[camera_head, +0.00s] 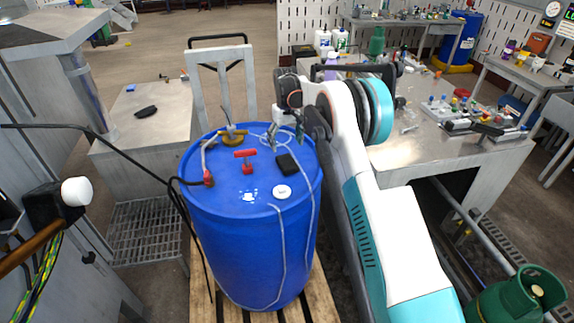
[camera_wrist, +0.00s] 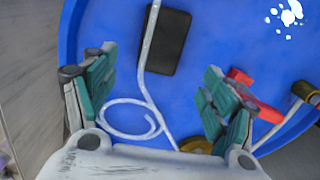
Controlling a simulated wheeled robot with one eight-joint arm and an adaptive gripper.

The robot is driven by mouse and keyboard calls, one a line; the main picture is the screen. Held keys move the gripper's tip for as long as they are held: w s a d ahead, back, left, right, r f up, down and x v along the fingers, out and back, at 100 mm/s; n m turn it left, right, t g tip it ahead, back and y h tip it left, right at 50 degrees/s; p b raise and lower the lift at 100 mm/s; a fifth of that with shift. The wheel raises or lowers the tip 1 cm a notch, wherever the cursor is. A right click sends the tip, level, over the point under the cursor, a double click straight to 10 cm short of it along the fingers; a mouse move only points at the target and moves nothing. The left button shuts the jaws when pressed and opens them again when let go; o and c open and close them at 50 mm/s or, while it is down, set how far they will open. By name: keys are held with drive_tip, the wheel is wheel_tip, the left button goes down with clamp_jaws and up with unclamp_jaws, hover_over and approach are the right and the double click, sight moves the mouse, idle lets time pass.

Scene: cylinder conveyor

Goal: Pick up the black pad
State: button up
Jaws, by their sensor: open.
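The black pad (camera_head: 287,163) lies flat on top of a blue barrel (camera_head: 250,250), right of the middle of its lid. In the wrist view the black pad (camera_wrist: 165,42) is a dark rectangle at the top middle, with a pale hose lying along its left side. My gripper (camera_head: 286,136) is above the far part of the lid, just behind the pad in the head view. In the wrist view my gripper (camera_wrist: 155,88) has its two green-padded fingers wide apart, with nothing held between them. The pad lies ahead of the fingertips, apart from them.
A red valve handle (camera_head: 245,155) and a brass fitting (camera_head: 233,135) stand on the lid. The pale hose (camera_wrist: 150,40) runs across it and loops between my fingers in the wrist view. A hand truck (camera_head: 222,60) stands behind the barrel. Cluttered benches are at the right.

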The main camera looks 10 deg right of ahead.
sight(286, 159)
drive_tip(key=shift+f, duration=3.85)
drive_tip(key=c, duration=1)
